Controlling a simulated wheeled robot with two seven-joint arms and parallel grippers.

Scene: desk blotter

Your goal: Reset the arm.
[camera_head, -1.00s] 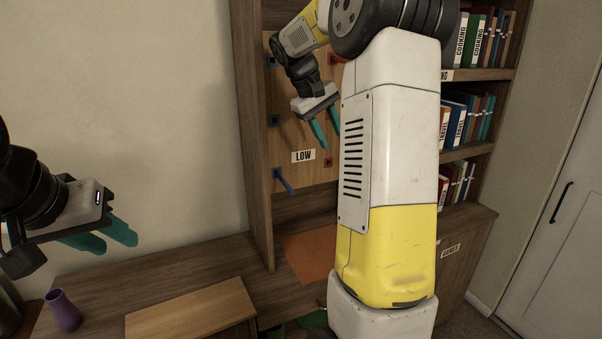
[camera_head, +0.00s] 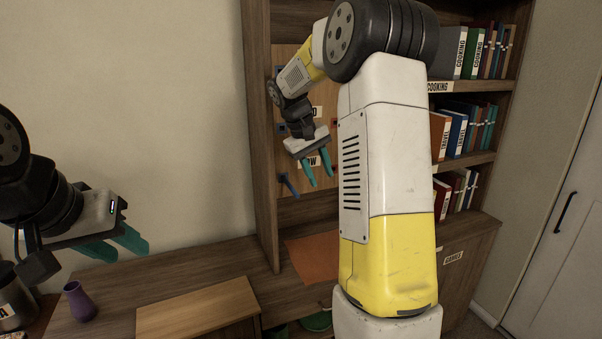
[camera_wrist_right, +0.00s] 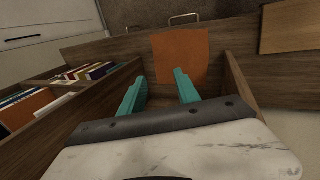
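My right arm rises through the middle of the head view and bends over at the top. Its gripper (camera_head: 320,172) hangs in front of the wooden peg panel, with its two teal fingers apart. The right wrist view shows this gripper (camera_wrist_right: 160,88) open, with nothing between the fingers. An orange-brown blotter (camera_head: 312,260) lies flat on the desk below it; the blotter also shows in the right wrist view (camera_wrist_right: 182,55), beyond the fingers. My left gripper (camera_head: 132,250) is at the left, above the desk, its teal fingers apart and empty.
A bookcase with several books (camera_head: 455,130) stands behind my right arm. A blue peg (camera_head: 288,184) sticks out of the panel near the right gripper. A purple vase (camera_head: 80,302) and a wooden board (camera_head: 198,308) are on the desk. A door (camera_head: 560,220) is at the right.

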